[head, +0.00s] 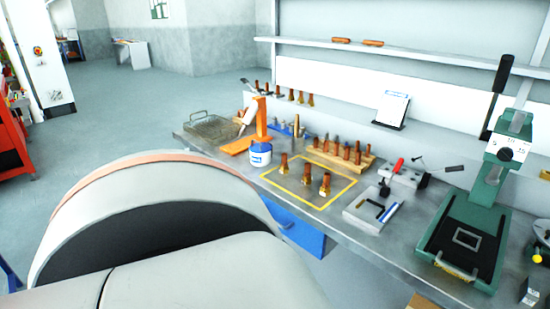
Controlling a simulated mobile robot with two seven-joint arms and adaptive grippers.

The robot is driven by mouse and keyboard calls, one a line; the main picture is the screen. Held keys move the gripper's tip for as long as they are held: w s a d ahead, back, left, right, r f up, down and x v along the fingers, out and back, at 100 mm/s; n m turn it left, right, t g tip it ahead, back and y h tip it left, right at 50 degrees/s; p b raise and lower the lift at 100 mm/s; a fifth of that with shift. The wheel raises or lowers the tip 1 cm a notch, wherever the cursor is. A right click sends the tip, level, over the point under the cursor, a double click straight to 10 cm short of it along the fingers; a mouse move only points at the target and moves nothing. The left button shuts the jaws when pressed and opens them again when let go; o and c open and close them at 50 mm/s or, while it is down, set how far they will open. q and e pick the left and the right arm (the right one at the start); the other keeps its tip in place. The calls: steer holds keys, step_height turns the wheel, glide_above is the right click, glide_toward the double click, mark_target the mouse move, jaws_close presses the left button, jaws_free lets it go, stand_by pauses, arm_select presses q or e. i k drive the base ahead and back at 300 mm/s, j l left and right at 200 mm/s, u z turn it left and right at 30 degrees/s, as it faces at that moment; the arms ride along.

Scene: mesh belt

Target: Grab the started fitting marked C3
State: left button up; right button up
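Three upright copper-and-brass fittings stand by or inside a yellow outlined square (334,205) on the workbench: a left one (284,163), a middle one (307,174) and a right one (325,185). Several similar fittings stand in a wooden rack (366,161) just behind the square. Any marks are too small to read, so I cannot tell which fitting is C3. Neither of my grippers shows. A large pale arm link of mine fills the lower left and hides part of the floor and the bench's front.
On the bench (370,248) are a wire basket (210,127), an orange stand (262,118), a blue-and-white tub (260,155), a grey block fixture (371,211), a red-handled clamp (398,172) and a green press (470,225). A blue drawer (297,228) is below.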

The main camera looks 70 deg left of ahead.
mark_target(324, 191)
steer(key=u, duration=1.9)
